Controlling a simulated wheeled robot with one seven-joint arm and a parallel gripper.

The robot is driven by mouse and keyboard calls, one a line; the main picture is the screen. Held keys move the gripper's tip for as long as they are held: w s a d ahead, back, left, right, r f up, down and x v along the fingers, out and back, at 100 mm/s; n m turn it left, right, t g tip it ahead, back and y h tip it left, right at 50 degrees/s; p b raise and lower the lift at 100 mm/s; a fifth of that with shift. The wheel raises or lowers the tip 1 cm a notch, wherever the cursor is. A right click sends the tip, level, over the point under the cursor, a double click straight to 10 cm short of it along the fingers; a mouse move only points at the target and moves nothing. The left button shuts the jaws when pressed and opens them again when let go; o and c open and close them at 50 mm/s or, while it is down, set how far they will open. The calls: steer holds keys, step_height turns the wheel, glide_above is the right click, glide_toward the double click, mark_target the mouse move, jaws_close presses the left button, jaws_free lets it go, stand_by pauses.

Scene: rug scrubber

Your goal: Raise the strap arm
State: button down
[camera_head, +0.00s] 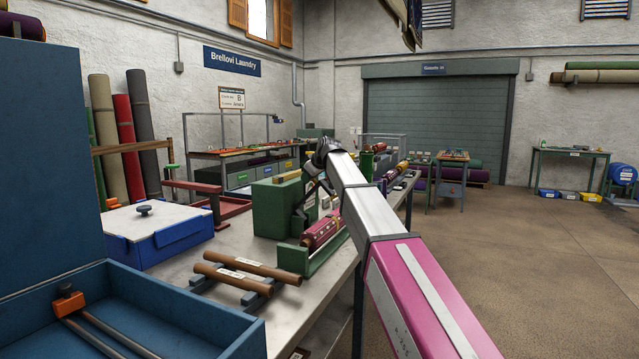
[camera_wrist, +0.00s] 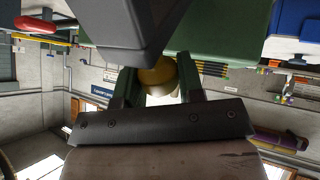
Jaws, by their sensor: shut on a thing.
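My gripper (camera_wrist: 158,88) is shut on a rounded yellow grip (camera_wrist: 157,75), which shows between its two fingers in the wrist view. The grip appears to belong to the strap arm, but most of that arm is hidden. In the head view my gripper (camera_head: 303,208) is at the right side of a green box-shaped machine (camera_head: 272,208), above a magenta patterned rug roll (camera_head: 322,232) in a green trough (camera_head: 293,260). My wrist hides the grip there. The strap arm's angle cannot be told.
Two brown rollers (camera_head: 245,270) on blue supports lie in front of the trough. A blue box with a white lid (camera_head: 150,222) and a red frame (camera_head: 195,187) stand to the left. An open blue case (camera_head: 225,340) fills the near left. Open floor (camera_head: 540,270) lies right.

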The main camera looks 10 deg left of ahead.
steer(key=shift+w+a+r+h, duration=0.1)
steer(key=shift+w+a+h, duration=0.15)
steer(key=shift+a, duration=0.25)
steer(key=shift+w+a+r+h, duration=0.1)
steer(key=shift+w+a+h, duration=0.15)
steer(key=shift+a, duration=0.25)
steer(key=shift+w+a, duration=0.2)
steer(key=shift+a, duration=0.7)
steer(key=c, duration=0.8)
jaws_free()
steer(key=v, duration=1)
steer(key=shift+s+d+r, duration=0.15)
steer(key=shift+d+r, duration=0.1)
steer(key=shift+r, duration=0.05)
